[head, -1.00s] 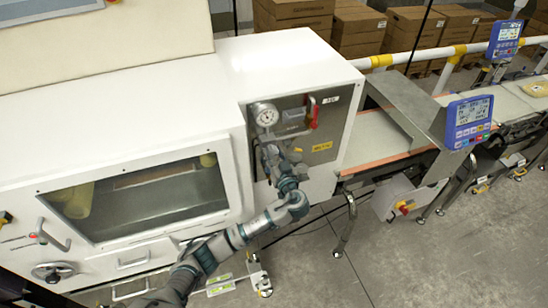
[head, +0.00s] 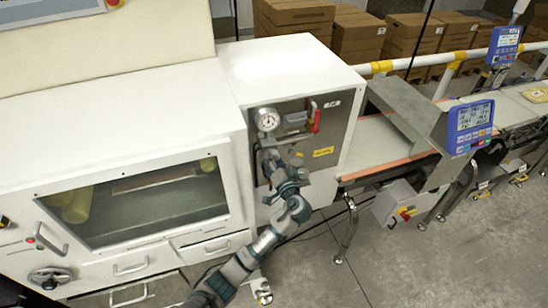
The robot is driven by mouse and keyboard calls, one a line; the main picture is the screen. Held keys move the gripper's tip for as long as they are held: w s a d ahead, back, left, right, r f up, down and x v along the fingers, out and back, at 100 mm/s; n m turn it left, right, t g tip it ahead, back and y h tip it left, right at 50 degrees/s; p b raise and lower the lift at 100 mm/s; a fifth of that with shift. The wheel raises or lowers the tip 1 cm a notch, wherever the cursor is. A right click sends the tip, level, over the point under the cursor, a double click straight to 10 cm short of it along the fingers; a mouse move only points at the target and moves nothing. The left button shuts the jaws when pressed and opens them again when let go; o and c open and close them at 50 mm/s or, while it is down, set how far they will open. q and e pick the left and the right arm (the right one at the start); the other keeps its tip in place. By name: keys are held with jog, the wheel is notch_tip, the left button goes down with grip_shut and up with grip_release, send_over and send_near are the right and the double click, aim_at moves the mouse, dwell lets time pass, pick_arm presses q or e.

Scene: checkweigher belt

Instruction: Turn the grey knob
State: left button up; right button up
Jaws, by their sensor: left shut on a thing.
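A steel panel (head: 337,133) is set in the front of the white cabinet, with a round white gauge (head: 267,119) at its upper left. My left gripper (head: 270,157) is at the panel just below the gauge. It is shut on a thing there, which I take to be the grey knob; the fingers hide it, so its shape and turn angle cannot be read. My left arm comes up from the bottom to the panel. My right gripper is not in view.
A red-handled lever (head: 315,117) and a grey fitting (head: 294,120) sit close to the gripper, above and to its right. A yellow label (head: 323,152) is on the panel. The conveyor (head: 375,140) with a blue display (head: 470,122) runs off right. Open floor (head: 400,270) lies below.

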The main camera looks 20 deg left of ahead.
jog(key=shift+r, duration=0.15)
pick_arm(q)
jog(key=shift+d+m, duration=0.1)
jog(key=shift+m, duration=0.2)
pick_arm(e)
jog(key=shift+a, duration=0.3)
pick_arm(q)
jog(key=o, duration=1.1)
jog(key=shift+d, duration=0.2)
jog(key=v, duration=1.1)
jog(key=shift+s+d+f, duration=0.1)
jog(key=shift+s+d, duration=0.15)
jog(key=shift+d, duration=0.05)
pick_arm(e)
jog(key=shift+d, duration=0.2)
